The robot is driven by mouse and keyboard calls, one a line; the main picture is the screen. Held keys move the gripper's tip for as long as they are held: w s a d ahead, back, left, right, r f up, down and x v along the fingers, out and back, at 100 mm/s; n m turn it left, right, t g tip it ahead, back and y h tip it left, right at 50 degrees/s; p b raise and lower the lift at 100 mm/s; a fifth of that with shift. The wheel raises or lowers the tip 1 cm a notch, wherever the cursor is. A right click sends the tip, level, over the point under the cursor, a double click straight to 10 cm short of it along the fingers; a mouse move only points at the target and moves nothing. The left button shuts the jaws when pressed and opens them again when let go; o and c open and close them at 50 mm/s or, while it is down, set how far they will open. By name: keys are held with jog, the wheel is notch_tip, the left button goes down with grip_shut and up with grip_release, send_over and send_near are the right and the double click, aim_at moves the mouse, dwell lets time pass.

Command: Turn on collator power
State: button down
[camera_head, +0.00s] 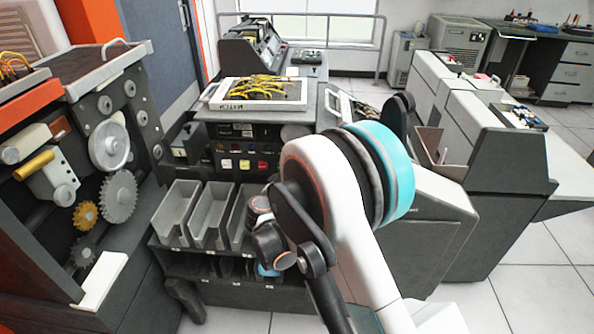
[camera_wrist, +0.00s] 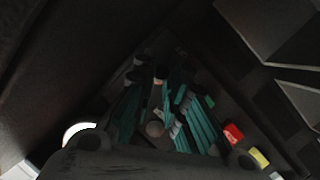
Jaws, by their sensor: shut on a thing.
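The collator is the dark machine at the centre, with its front panel (camera_head: 222,134) above a row of grey card bins (camera_head: 209,214). The panel bears red (camera_head: 262,165), yellow (camera_head: 244,165) and white (camera_head: 227,163) buttons. The red (camera_wrist: 233,133) and yellow (camera_wrist: 259,157) buttons also show at lower right in the wrist view. My gripper (camera_wrist: 155,100) is in the dim wrist view, with dark and teal finger parts, close to the panel beside the red button. It is shut on a small part, too dark to identify. My arm hides the gripper and the panel's right side in the head view.
A plugboard with yellow wires (camera_head: 258,91) lies on top of the collator. A machine with gears (camera_head: 120,195) stands close at left. A grey card machine (camera_head: 496,205) stands at right. Tiled floor (camera_head: 530,290) is clear at lower right.

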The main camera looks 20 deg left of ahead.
jog(key=shift+w+r+n+g+p, duration=0.1)
jog(key=shift+r+n+g+p, duration=0.25)
jog(key=shift+g+p, duration=0.65)
jog(key=shift+w+r+n+g+p, duration=0.15)
jog(key=shift+r+g+p, duration=0.5)
jog(key=shift+g, duration=0.45)
jog(key=shift+s+a+f, duration=0.1)
jog(key=c, duration=1.7)
grip_release()
jog(key=v, duration=1.2)
jog(key=shift+a, duration=0.1)
